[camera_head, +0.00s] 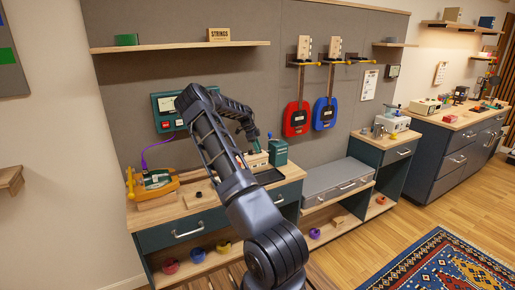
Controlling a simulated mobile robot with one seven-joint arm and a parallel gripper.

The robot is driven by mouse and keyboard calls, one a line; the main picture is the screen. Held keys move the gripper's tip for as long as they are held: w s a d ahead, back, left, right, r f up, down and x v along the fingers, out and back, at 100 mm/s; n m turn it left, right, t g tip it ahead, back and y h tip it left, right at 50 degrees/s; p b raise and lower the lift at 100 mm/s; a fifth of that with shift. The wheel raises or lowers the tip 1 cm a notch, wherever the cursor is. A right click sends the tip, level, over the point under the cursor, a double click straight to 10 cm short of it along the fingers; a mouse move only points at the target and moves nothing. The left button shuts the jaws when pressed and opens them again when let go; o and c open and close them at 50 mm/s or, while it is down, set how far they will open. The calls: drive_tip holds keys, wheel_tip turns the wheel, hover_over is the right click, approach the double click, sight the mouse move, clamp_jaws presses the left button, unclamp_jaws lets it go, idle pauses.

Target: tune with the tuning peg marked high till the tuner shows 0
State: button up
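A yellow and orange instrument body (157,179) with a dark green panel and a yellow upright part lies at the left of the workbench (194,202). A purple cable (152,149) runs from it up to a teal wall unit (164,122), which looks like the tuner. My arm covers the right part of this unit, and its reading is too small to make out. No peg marked high can be told apart at this size. My gripper (256,140) hangs above the bench's back right, far right of the instrument, its fingers small and partly hidden.
A dark green box (278,152) and a small pale box (256,159) stand close to my gripper, beside a dark tray (269,177). Red (297,118) and blue (325,113) guitars hang on the wall. A grey chest (337,178) stands right of the bench.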

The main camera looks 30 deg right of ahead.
drive_tip(key=v, duration=0.7)
drive_tip(key=shift+r, duration=0.25)
drive_tip(key=shift+a, duration=0.1)
idle(0.4)
